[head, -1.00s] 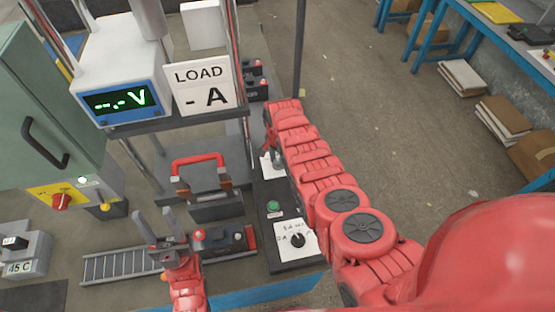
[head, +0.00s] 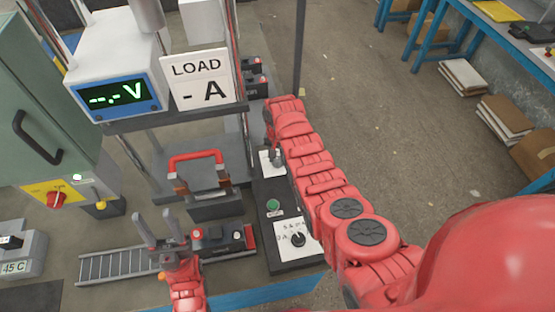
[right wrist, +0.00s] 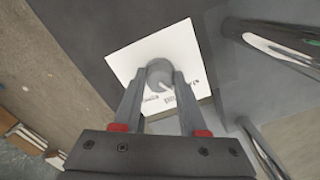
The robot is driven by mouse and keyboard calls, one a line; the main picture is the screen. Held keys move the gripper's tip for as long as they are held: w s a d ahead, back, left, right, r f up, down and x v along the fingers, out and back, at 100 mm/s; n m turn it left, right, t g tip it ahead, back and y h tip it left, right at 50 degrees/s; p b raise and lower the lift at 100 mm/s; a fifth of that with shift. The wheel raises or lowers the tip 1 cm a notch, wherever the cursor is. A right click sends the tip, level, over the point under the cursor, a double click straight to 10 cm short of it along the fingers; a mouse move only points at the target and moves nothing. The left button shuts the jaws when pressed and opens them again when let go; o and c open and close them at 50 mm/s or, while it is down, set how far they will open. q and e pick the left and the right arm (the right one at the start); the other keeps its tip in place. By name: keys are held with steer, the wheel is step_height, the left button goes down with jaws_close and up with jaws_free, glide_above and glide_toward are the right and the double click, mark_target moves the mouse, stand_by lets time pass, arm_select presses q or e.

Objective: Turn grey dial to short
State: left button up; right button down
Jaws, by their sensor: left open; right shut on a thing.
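The grey dial (right wrist: 159,72) sits on a white label plate (right wrist: 125,72) in the right wrist view. My right gripper (right wrist: 160,80) is shut on the dial, one finger on each side. A short white mark shows on the dial's lower side. Small lettering lies below the dial, partly covered by the fingers and too small to read surely. In the head view my right gripper (head: 277,158) is over the far white plate on the dark panel, with the dial mostly hidden. My left gripper (head: 159,231) is open and empty above the bench.
A green button (head: 273,205) and a black knob (head: 297,239) sit nearer on the same panel. A red-handled device (head: 198,175) and a battery (head: 222,238) stand to the left.

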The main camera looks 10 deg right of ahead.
steer(key=shift+f+n+b, duration=0.1)
steer(key=shift+n+b, duration=0.9)
steer(key=shift+n, duration=0.9)
steer(key=shift+c, duration=2.2)
jaws_free()
